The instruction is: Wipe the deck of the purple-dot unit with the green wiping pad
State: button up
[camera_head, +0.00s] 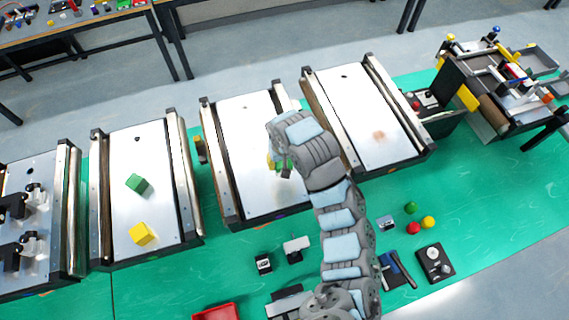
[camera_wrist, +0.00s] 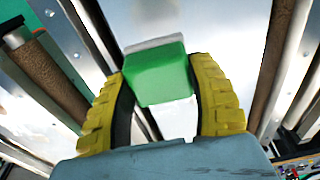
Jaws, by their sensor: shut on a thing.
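The green wiping pad (camera_wrist: 160,78) is a green block with a pale layer along its far edge. My gripper (camera_wrist: 160,70) has its yellow fingers on either side of the pad and is shut on it. In the head view, the gripper (camera_head: 278,163) is over the silver deck (camera_head: 240,125) of the third conveyor unit from the left, and my arm hides part of that deck. I cannot tell whether the pad touches the deck. A small dark purplish mark (camera_head: 279,212) shows on this unit's front edge, too small to be sure of its colour.
The unit to the right has a brownish smudge (camera_head: 378,136) on its deck. A green cube (camera_head: 137,184) and a yellow cube (camera_head: 143,233) sit on the second unit. Small balls (camera_head: 414,228) and a red tray (camera_head: 215,312) lie on the green mat in front.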

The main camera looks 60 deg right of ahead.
jog(key=shift+r, duration=1.1)
